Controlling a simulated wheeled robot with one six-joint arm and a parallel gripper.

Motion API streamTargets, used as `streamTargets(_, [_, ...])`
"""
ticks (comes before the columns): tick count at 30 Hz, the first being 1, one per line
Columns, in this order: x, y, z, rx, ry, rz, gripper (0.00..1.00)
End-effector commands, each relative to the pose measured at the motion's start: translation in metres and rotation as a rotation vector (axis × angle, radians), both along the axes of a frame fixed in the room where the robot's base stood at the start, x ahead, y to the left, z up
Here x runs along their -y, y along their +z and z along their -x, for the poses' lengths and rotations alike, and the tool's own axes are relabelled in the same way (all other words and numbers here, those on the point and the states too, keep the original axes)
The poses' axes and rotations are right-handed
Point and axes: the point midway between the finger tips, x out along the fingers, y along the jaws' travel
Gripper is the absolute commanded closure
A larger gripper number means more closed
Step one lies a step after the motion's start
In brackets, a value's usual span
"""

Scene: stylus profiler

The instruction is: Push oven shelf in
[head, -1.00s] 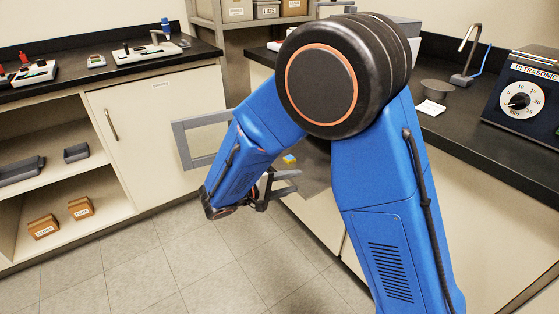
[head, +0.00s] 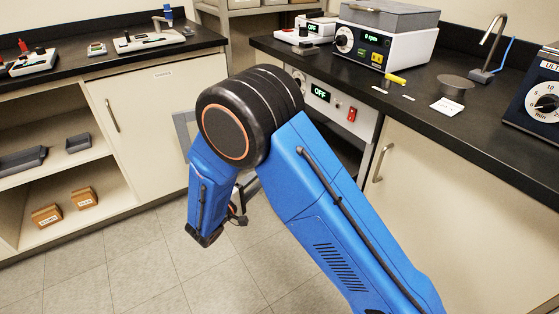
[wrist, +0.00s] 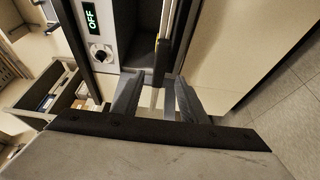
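The oven (head: 345,100) is built in under the right counter, with a green OFF display and a red switch on its front panel. Its grey framed door (head: 183,130) stands open, partly hidden by my arm. In the wrist view, the oven panel (wrist: 92,50) lies at the upper left beside the dark cavity. The shelf (wrist: 171,32) appears as a thin, nearly edge-on strip, with something yellow at its side. My gripper (wrist: 157,80) is open, its two fingers apart in front of the cavity near the shelf; contact cannot be told. My arm hides the shelf in the head view.
A cream cupboard (head: 147,130) and open shelving with small boxes (head: 83,198) stand at the left. The tiled floor (head: 120,265) in front is clear.

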Motion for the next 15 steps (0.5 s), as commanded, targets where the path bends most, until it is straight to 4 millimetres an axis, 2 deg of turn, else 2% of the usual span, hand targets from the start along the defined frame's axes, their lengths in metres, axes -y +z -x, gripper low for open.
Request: streamTargets(15, [0.052, 0.0, -0.077, 0.0, -0.003, -0.001, 0.61])
